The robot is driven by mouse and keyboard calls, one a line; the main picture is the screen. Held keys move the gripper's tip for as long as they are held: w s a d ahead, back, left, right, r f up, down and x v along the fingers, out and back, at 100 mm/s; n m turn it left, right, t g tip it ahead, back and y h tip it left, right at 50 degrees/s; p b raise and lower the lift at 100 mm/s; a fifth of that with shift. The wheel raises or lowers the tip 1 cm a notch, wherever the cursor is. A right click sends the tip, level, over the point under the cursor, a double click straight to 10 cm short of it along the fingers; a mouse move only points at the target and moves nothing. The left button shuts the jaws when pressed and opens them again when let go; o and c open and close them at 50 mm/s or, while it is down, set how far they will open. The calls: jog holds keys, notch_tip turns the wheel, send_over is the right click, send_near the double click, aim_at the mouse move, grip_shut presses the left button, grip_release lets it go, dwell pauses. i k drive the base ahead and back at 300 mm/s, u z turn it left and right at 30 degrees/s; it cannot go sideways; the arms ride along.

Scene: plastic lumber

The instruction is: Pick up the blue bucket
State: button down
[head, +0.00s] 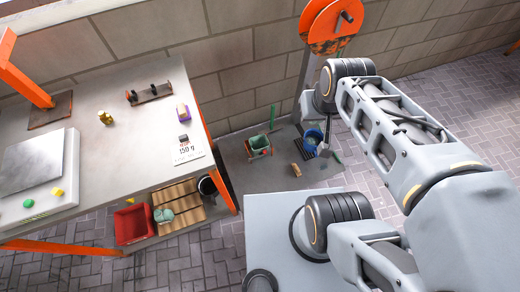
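The blue bucket (311,137) stands on the grey floor mat by the wall, below the orange wheel. Something green shows inside it. My arm comes in from the right, and its end, my gripper (323,151), appears at the bucket's near right side and covers part of it. The gripper is small and partly hidden by my arm, so I cannot tell whether its fingers are apart or whether it touches the bucket.
A green crate (259,146) and a brown block (296,170) are left of the bucket. An orange wheel (331,26) on a post rises behind. The workbench (130,150) stands left, with a red bin (133,224) and black bucket (207,186) below. Paving at far right is clear.

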aim_at(313, 138)
jog(key=u, duration=0.05)
jog(key=k, duration=0.5)
jog(key=z, duration=1.7)
jog(key=i, duration=1.1)
jog(key=u, duration=2.95)
